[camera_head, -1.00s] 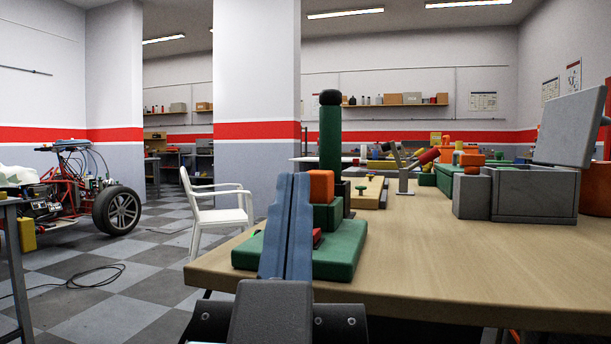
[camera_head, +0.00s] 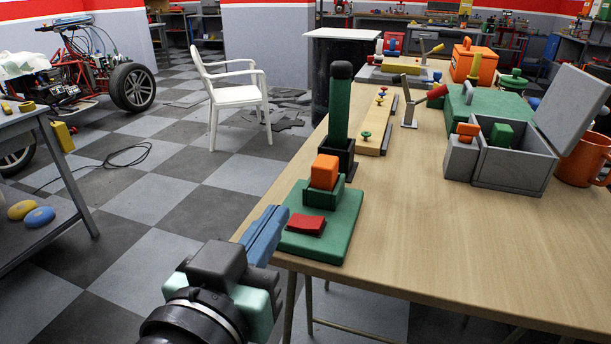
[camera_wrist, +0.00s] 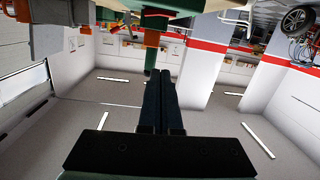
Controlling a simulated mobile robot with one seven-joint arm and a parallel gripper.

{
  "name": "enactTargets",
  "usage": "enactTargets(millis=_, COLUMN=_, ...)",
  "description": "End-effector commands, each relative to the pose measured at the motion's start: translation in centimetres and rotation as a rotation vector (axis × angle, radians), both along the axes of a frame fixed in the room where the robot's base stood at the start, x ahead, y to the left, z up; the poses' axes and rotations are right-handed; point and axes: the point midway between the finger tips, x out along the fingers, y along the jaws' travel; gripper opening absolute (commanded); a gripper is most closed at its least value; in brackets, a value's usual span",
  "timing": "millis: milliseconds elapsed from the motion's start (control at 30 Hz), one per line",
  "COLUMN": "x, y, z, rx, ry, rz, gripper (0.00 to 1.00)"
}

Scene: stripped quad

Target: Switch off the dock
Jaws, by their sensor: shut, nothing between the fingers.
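A green base (camera_head: 340,224) sits at the near left corner of the wooden table. It bears an orange block (camera_head: 324,172) in a green holder (camera_head: 322,197) and a red rocker-like piece (camera_head: 306,224) in front, which looks tilted. This seems to be the dock; no label shows. My gripper (camera_head: 272,222) is shut and empty, just left of the base at the table's edge, its tips apparently apart from the red piece. In the wrist view my blue fingers (camera_wrist: 159,88) lie together, with orange (camera_wrist: 152,38) and green parts beyond them.
A black holder (camera_head: 340,158) with an upright green handle (camera_head: 340,108) stands right behind the base. A yellow strip with knobs (camera_head: 372,138), a grey open-lidded box (camera_head: 520,165) and an orange mug (camera_head: 588,160) stand farther back. The table's front right is clear. A white chair (camera_head: 236,95) stands beyond.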

Motion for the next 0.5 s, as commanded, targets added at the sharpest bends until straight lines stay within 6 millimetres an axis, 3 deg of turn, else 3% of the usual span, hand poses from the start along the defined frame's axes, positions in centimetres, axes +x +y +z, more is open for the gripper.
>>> enactTargets(millis=33, x=-0.3, y=0.2, z=1.3, rx=-0.003, ry=0.031, rz=-0.011, gripper=0.0)
enactTargets(millis=500, x=-2.1, y=0.0, z=1.4, rx=-0.008, ry=0.153, rz=-0.091, gripper=0.0)
